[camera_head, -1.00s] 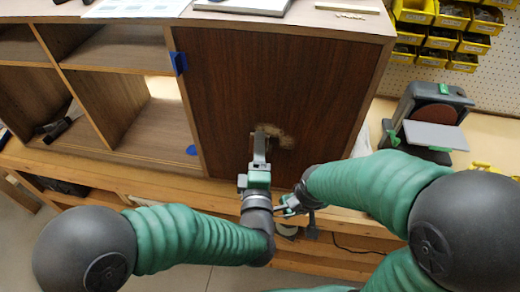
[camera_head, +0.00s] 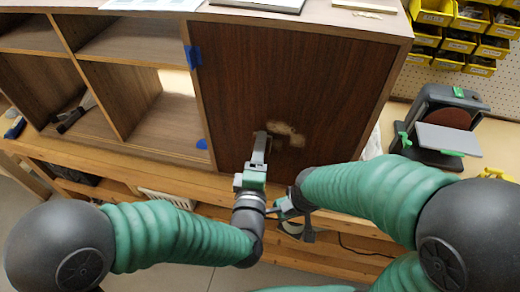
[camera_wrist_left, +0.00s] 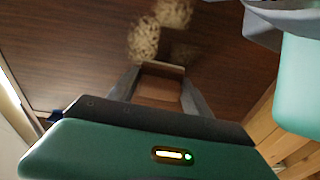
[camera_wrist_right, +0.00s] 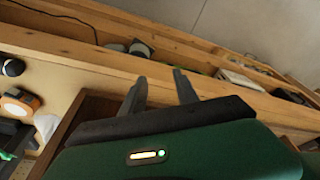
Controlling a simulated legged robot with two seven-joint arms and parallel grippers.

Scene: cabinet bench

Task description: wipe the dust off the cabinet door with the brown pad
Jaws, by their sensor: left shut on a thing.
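The cabinet door (camera_head: 330,90) is dark brown wood. Pale dust (camera_head: 287,133) lies on its lower middle; the left wrist view shows it as two tan patches (camera_wrist_left: 145,40) just beyond the pad. My left gripper (camera_head: 260,148) is shut on the brown pad (camera_wrist_left: 160,86), at the door just left of the dust in the head view. Whether the pad touches the door cannot be told. My right gripper (camera_wrist_right: 160,90) is open and empty, low in front of the bench, close to my left wrist.
Open shelves (camera_head: 125,80) stand left of the door, with blue tape pieces (camera_head: 193,56) at its edge. A sander (camera_head: 440,130) stands at the right, below yellow bins (camera_head: 455,30). My two forearms are close together below the door.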

